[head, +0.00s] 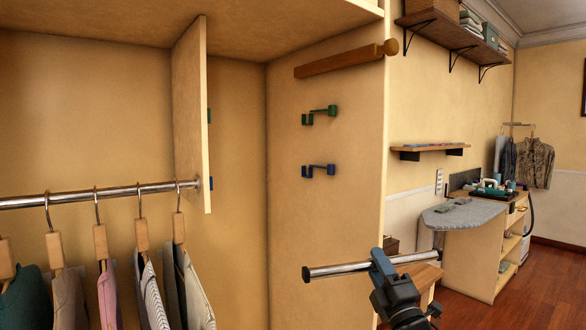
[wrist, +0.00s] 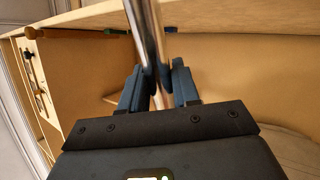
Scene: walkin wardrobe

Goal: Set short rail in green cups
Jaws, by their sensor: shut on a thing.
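The short rail (head: 338,269) is a chrome tube with dark end caps. My gripper (head: 382,262) is shut on it right of its middle and holds it roughly level, in front of the right panel and below the cups. In the wrist view the rail (wrist: 145,35) runs between the blue fingers of my gripper (wrist: 156,85). One green cup (head: 319,115) is on the wardrobe's right panel, apart from the rail. Another green cup (head: 209,116) barely shows behind the edge of the divider; most of it is hidden.
A blue cup (head: 318,170) sits below the green one, and another blue one (head: 211,184) peeks past the divider (head: 190,110). A hanging rail (head: 90,195) with clothes is at left. A wooden peg bar (head: 345,61) juts out above the cups. An ironing board (head: 465,213) stands at right.

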